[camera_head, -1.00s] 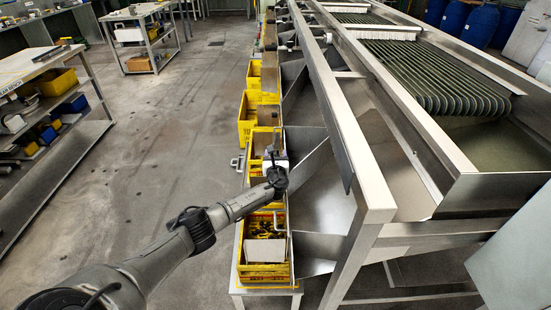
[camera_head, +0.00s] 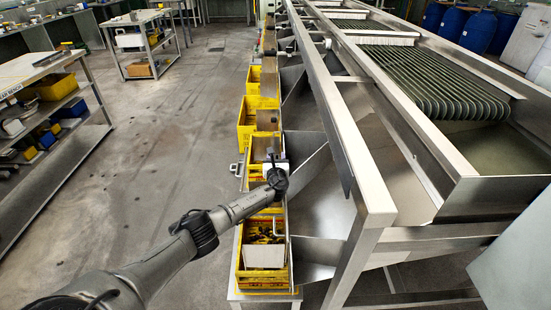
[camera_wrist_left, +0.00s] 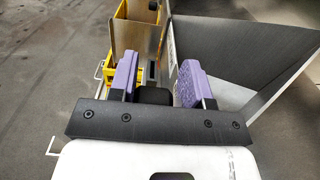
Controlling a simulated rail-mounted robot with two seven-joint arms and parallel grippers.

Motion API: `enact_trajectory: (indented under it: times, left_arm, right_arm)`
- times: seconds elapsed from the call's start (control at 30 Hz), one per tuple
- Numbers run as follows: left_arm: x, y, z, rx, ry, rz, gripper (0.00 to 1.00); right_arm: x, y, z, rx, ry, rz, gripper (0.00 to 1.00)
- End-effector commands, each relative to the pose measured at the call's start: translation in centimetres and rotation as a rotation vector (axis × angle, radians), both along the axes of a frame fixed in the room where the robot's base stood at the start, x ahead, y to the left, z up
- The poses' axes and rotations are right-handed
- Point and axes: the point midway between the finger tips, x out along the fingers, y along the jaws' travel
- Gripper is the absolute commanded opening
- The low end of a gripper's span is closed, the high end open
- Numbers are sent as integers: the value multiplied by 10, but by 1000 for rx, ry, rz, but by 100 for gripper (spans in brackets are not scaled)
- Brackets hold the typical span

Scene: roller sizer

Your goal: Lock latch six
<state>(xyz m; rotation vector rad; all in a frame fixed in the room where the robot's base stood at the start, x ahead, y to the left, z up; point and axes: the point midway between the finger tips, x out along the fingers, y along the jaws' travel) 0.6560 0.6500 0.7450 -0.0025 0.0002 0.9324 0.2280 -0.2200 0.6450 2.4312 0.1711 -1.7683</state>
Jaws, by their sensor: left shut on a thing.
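My left gripper (camera_head: 275,158) is at the row of yellow bins along the left side of the steel sizer. In the left wrist view its two purple fingers (camera_wrist_left: 158,78) stand apart, with a small black block (camera_wrist_left: 153,94) between them. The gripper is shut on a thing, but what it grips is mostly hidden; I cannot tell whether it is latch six. No latch can be made out clearly, nor any latch number. My right gripper is in no view.
The near yellow bin (camera_head: 241,268) holds dark and yellow pieces and a pale plate. Slanted steel chute plates (camera_head: 309,178) rise close on the right of the gripper. The floor (camera_head: 165,140) to the left is clear as far as a shelf bench (camera_head: 50,75).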

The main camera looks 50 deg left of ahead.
Motion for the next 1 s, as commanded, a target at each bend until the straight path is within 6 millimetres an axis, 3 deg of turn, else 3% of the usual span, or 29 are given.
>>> enact_trajectory:
  times: [0.17, 0.4, 0.73, 0.77, 0.9, 1.0]
  left_arm:
    - [-2, 3, 0, 2, 1, 7, 2]
    - [-9, -5, -1, 86, -57, 9, 2]
    - [-11, -6, 2, 104, -73, 11, 2]
    - [-11, -6, 2, 104, -73, 11, 45]
    - [-11, -7, 2, 104, -73, 10, 58]
    - [-10, -7, 2, 103, -73, 8, 60]
  right_arm:
    - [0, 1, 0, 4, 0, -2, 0]
    - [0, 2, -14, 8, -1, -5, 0]
    - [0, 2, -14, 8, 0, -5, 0]
    - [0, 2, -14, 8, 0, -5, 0]
    - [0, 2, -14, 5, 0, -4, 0]
    - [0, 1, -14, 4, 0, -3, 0]
